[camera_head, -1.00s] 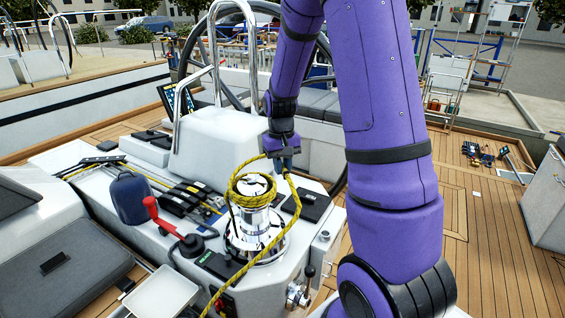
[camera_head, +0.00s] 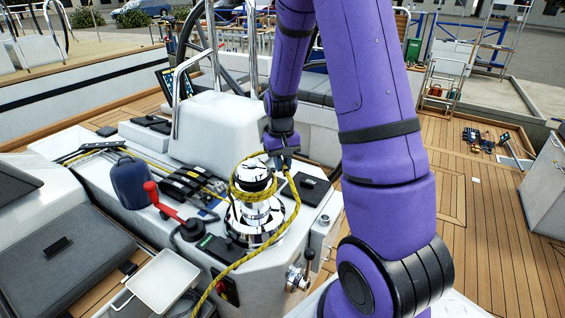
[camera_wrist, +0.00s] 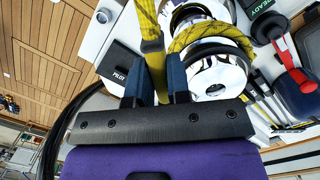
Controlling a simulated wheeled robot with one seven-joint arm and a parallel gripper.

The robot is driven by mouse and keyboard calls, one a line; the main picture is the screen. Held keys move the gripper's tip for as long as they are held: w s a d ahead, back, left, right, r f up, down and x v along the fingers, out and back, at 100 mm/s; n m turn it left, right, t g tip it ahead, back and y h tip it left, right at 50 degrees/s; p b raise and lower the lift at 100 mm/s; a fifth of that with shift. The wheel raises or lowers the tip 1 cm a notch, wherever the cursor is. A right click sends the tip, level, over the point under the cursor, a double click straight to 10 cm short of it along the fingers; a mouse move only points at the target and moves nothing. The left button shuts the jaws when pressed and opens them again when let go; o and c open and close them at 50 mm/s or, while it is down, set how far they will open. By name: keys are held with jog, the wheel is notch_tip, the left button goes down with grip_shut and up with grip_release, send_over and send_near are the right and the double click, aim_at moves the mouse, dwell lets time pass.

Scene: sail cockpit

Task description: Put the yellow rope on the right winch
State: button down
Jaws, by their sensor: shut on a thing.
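The chrome winch (camera_head: 252,217) stands upright on the white console in the head view and is partly visible in the wrist view (camera_wrist: 221,72). The yellow rope (camera_head: 254,194) lies around the winch's upper part. My gripper (camera_head: 283,166) is just behind and right of the winch top. It is shut on the rope, which also shows between its dark blue fingers in the wrist view (camera_wrist: 156,68). From the gripper, one strand runs to the winch and another hangs down the winch's right side toward the lower left. The winch's far side is hidden.
A red-handled lever (camera_head: 170,208), a blue bag (camera_head: 130,184) and black rope clutches (camera_head: 188,183) stand left of the winch. A black box (camera_head: 310,189) lies to its right. The steering wheel (camera_head: 208,62) and white pedestal (camera_head: 215,122) are behind.

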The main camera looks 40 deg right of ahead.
notch_tip(320, 180, down, 8)
dwell(1.0)
jog(key=shift+f, duration=0.2)
dwell(0.5)
